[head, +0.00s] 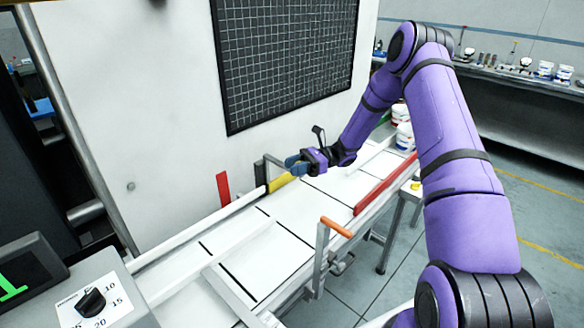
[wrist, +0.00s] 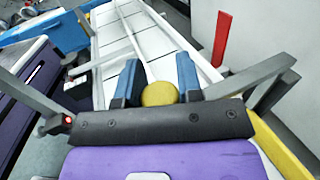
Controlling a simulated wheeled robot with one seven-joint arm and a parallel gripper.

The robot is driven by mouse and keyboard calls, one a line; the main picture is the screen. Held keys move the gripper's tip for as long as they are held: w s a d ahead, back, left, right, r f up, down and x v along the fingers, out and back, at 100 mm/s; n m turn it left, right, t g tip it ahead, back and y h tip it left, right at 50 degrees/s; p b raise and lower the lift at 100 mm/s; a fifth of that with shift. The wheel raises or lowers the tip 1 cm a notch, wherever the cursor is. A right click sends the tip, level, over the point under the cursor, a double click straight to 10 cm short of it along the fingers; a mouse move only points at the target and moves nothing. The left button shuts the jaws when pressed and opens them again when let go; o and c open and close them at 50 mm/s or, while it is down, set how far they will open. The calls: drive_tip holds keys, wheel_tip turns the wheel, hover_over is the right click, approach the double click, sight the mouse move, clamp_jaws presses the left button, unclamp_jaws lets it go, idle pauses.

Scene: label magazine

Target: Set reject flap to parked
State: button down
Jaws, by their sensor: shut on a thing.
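The reject flap looks to be the yellow bar (head: 280,183) at the far side of the white conveyor, by a dark grey bracket; yellow also shows at the lower right of the wrist view (wrist: 278,148). My gripper (head: 294,164) is over the flap with its blue fingertips low. In the wrist view a round yellow knob (wrist: 159,94) sits between the two blue fingers, and my gripper is shut on it. The knob's lower part is hidden by my gripper's dark body. Whether the knob joins the bar cannot be seen.
An upright red plate (head: 223,188) stands left of the flap at the conveyor's (head: 287,215) far edge. An orange-handled lever (head: 336,228) and a red rail (head: 385,183) line the near side. White tubs (head: 403,136) stand at the far end. A dial box (head: 92,301) is at lower left.

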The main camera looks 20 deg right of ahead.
drive_tip(key=shift+d, duration=0.15)
drive_tip(key=c, duration=0.8)
unclamp_jaws()
drive_tip(key=shift+w, duration=0.1)
drive_tip(key=d, duration=1)
drive_tip(key=shift+d, duration=0.4)
